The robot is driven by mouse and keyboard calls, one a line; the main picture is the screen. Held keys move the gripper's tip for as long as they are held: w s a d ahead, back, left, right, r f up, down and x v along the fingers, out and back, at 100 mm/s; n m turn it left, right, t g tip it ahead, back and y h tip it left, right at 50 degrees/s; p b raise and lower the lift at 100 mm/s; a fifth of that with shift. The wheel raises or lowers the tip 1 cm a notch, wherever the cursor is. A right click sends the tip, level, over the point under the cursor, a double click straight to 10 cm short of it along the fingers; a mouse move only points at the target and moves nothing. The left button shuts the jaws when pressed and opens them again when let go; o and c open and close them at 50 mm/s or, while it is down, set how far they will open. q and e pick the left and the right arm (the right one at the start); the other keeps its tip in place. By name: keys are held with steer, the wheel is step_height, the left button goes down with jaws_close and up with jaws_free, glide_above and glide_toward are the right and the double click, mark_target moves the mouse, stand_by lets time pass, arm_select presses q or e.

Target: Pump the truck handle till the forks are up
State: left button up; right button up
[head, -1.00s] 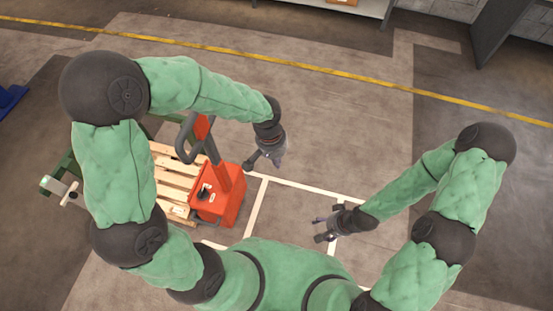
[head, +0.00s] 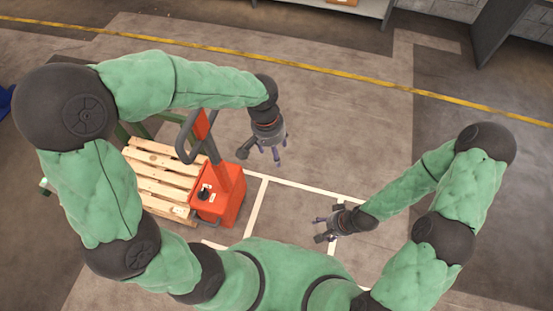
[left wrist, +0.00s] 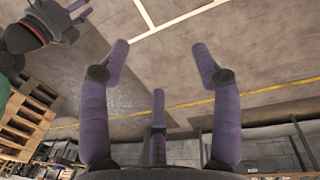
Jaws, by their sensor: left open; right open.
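The orange pallet truck (head: 220,207) stands left of centre in the head view, with a wooden pallet (head: 150,172) on its left. Its handle, a dark grey loop (head: 187,137) on an orange shaft, tilts up toward the left. My left gripper (head: 271,157) is right of the handle, apart from it, open and empty, fingers pointing down in the picture. Its spread purple fingers (left wrist: 158,70) show in the left wrist view with only floor between them. My right gripper (head: 322,229) is open and empty, low and right of the truck. The forks are hidden.
White floor lines (head: 257,203) run beside the truck. A yellow line (head: 330,72) crosses the floor behind. A grey shelf (head: 355,8) stands at the back. The floor right of my left gripper is clear. Wooden slats (left wrist: 22,122) show at the left wrist view's left.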

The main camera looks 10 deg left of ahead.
arm_select(q)
steer(key=r, duration=0.5)
steer(key=shift+a+r, duration=0.3)
steer(key=shift+a, duration=0.05)
